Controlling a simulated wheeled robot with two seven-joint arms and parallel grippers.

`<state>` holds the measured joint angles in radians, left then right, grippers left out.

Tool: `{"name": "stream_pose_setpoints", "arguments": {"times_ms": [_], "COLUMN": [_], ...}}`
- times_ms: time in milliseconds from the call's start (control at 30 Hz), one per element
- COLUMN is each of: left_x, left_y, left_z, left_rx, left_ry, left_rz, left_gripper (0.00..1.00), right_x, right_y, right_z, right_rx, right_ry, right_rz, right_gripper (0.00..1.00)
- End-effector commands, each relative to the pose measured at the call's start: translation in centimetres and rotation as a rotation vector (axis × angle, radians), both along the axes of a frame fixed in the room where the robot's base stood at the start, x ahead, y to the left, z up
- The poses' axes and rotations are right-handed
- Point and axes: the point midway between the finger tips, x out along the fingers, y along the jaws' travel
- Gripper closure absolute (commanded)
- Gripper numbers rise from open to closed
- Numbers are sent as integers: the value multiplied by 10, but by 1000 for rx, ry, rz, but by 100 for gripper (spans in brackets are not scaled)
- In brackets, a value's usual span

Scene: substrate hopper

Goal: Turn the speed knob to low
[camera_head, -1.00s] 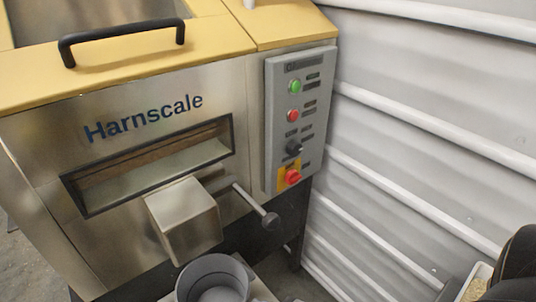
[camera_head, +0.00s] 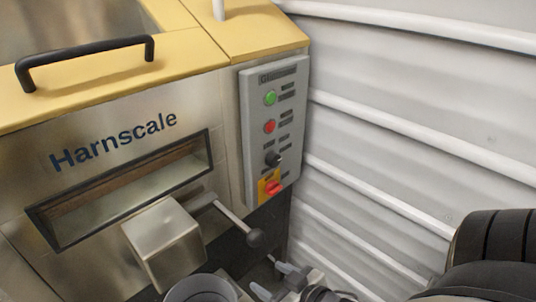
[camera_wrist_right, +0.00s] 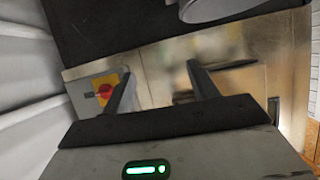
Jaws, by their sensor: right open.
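The speed knob, taken to be the black knob (camera_head: 273,158), sits on the grey control panel (camera_head: 247,130) below the red button. Its pointer setting is too small to read, and I cannot pick the knob out in the right wrist view. My right gripper (camera_head: 275,279) is low at the bottom of the head view, below the panel and apart from it. In the right wrist view its two dark fingers (camera_wrist_right: 163,85) are spread with nothing between them. My left gripper is not in view.
A red switch on a yellow plate (camera_head: 271,188) is just under the knob; it also shows in the right wrist view (camera_wrist_right: 104,90). A lever with a ball end (camera_head: 254,238) sticks out left of my gripper. A grey bucket (camera_head: 200,288) stands below. A ribbed white wall (camera_head: 400,150) is at right.

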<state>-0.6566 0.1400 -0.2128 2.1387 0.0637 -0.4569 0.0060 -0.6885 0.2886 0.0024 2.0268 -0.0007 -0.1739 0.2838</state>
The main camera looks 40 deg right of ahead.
Motion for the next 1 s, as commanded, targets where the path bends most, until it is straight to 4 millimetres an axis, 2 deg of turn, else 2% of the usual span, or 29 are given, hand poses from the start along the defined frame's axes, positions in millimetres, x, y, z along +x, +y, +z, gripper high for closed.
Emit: {"name": "stream_pose_setpoints", "arguments": {"times_ms": [33,100,200,300,400,567,1000], "left_x": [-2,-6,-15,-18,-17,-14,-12], "left_y": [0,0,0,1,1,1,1], "left_z": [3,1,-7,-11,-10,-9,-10], "left_rx": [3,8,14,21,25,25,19], "left_ry": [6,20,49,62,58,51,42], "left_rz": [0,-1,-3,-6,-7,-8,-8], "left_gripper": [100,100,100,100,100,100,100], "right_x": [6,15,23,27,31,50,144], "right_y": [-44,-93,-146,-177,-189,-189,-180], "right_z": [14,38,78,109,124,128,127], "right_rx": [-26,-32,-31,-19,-8,-4,-4], "right_ry": [-66,-168,-293,-375,-412,-424,-422], "right_rz": [-30,-53,-42,-13,8,13,10], "right_gripper": [41,41,41,41,41,41,41]}}
